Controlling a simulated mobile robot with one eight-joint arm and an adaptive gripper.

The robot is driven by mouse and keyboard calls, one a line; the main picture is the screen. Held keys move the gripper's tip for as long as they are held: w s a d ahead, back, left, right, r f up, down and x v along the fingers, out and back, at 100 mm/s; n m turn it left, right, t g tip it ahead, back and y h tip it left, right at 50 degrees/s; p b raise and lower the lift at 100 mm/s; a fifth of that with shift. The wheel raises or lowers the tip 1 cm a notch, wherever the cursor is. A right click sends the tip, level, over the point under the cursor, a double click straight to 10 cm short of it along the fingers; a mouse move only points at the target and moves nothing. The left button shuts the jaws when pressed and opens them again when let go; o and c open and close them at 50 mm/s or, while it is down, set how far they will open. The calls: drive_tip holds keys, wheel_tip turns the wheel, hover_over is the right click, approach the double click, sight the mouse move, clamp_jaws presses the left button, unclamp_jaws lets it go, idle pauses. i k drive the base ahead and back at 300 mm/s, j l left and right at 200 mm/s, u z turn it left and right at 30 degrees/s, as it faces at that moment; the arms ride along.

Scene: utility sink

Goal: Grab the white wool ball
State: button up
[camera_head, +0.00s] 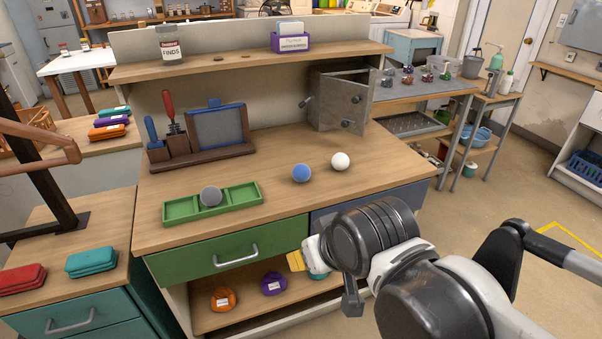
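The white wool ball (340,161) rests on the wooden workbench top (290,205), near its right side. A blue ball (301,173) lies just to its left, with a small gap between them. A grey ball (210,196) sits in the middle compartment of a green tray (180,211) at the bench's front left. My gripper (298,260) is in front of the bench, below the top's front edge and apart from the white ball. Only part of the gripper shows, and its fingers are not clear enough to tell open from shut.
A grey metal box (334,97) with an open door stands behind the white ball. A tool rack (199,137) with a blue panel stands at the back left. A raised shelf (240,58) runs along the back. The bench top around the balls is clear.

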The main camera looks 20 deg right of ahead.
sight(340, 161)
drive_tip(key=l+z, duration=0.3)
drive_tip(key=l, duration=0.35)
drive_tip(key=i+l+z, duration=0.1)
drive_tip(key=l+z, duration=0.2)
drive_tip(key=l, duration=0.35)
